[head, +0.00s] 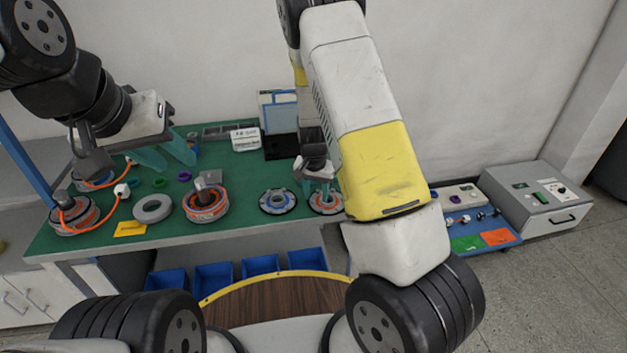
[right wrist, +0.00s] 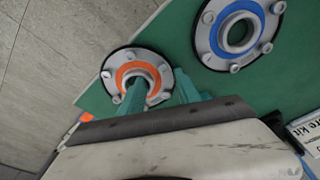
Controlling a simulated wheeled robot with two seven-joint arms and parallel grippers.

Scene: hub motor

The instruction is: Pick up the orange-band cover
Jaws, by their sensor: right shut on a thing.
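The orange-band cover (head: 326,204) is a grey flanged ring with an orange band and bolts round its rim, at the table's front right edge. It also shows in the right wrist view (right wrist: 118,77). My right gripper (right wrist: 163,86) is shut on it, with one teal finger at the centre hole and the other by the outer rim. In the head view my right gripper (head: 319,180) is over the cover, which appears at table height; I cannot tell whether it touches the table. My left gripper (head: 175,161) is open and empty above the table's left part.
A blue-band cover (head: 278,202) lies just left of the orange one. Further left are a motor with orange windings (head: 206,207), a grey ring (head: 153,208) and a yellow tag (head: 130,229). Blue bins (head: 213,277) stand below. A grey box (head: 536,197) is at the right.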

